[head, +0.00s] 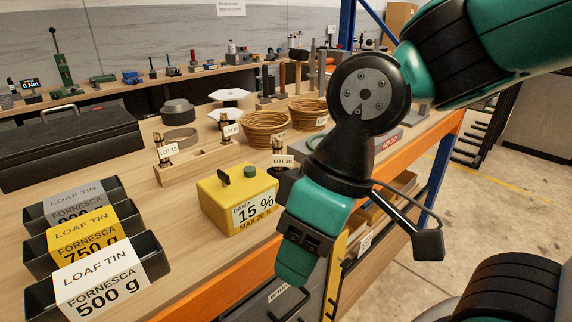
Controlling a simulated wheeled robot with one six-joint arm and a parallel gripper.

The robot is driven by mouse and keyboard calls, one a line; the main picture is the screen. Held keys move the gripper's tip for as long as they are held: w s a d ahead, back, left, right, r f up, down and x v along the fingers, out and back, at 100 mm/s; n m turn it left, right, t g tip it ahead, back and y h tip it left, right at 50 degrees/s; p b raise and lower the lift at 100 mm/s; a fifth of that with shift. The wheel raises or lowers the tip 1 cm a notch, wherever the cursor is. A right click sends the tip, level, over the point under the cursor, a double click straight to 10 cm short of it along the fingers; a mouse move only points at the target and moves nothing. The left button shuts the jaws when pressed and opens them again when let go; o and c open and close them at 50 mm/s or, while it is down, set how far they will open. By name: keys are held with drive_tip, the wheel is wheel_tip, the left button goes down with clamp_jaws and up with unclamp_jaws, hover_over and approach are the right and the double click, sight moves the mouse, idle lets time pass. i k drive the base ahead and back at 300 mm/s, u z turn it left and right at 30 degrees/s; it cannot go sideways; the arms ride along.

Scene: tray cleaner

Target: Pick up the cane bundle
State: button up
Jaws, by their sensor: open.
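Small dark upright bundles with brass-coloured parts and white lot tags stand on the bench; they may be cane bundles, but they are too small to be sure. One (159,141) is at the left end of a wooden rack (190,167), and another (224,119) is at its far end. My gripper (294,265) is open and points down in front of the bench's near edge, right of the meter. Nothing shows in it, and its tips are partly hidden.
Three labelled loaf tins (98,275) stand at the front left, with a black toolbox (70,145) behind. Two woven baskets (265,128) sit behind the third bundle. Bare wood (165,215) lies between tins and meter. The orange bench edge (240,270) runs below my arm.

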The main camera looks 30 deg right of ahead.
sight(279, 161)
drive_tip(key=k, duration=0.45)
drive_tip(key=z, duration=0.5)
drive_tip(key=i, duration=0.75)
drive_tip(key=u, duration=1.45)
